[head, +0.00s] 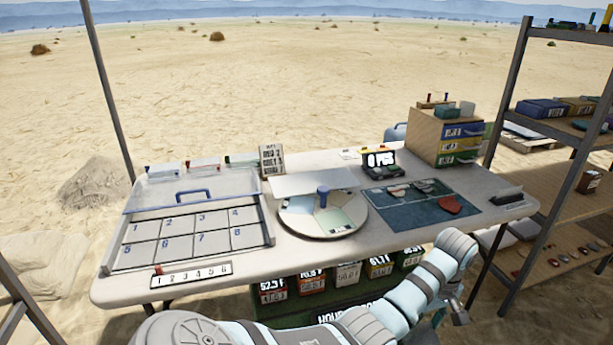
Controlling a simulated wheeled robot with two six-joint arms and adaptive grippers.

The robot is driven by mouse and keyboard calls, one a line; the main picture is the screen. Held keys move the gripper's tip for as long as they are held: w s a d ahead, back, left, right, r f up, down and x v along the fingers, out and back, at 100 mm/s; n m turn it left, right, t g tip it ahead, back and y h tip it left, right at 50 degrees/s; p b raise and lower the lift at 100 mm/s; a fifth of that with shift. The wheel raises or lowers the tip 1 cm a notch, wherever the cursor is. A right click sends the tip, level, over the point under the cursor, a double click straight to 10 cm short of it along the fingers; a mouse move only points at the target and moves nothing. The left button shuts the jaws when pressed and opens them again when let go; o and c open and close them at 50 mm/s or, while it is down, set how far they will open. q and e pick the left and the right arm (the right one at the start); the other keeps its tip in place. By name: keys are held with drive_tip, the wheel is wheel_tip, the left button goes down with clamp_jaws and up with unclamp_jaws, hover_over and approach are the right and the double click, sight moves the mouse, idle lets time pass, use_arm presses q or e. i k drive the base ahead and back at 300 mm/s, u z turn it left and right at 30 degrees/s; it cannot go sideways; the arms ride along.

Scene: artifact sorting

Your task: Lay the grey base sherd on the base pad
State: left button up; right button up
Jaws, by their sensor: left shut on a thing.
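My left gripper (459,312) is at the lower right, in front of the table's front edge and partly hidden by its own wrist. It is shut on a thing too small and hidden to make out. A dark blue mat (410,214) on the table's right holds a few sherds: a pale one (397,191), a grey one (426,186) and a red-brown one (450,205). I cannot tell which is the base sherd. A round turntable (295,222) with a blue knob (323,196) has pale and greenish sectors. I cannot tell which pad is the base pad. My right gripper is not in view.
A numbered tray (190,238) with a clear, blue-handled lid (192,192) fills the table's left. A dark holder (507,197) is at the right edge. Shelves (560,180) stand beyond.

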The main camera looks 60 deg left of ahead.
sight(332, 220)
drive_tip(key=k, duration=0.35)
drive_tip(key=u, duration=0.9)
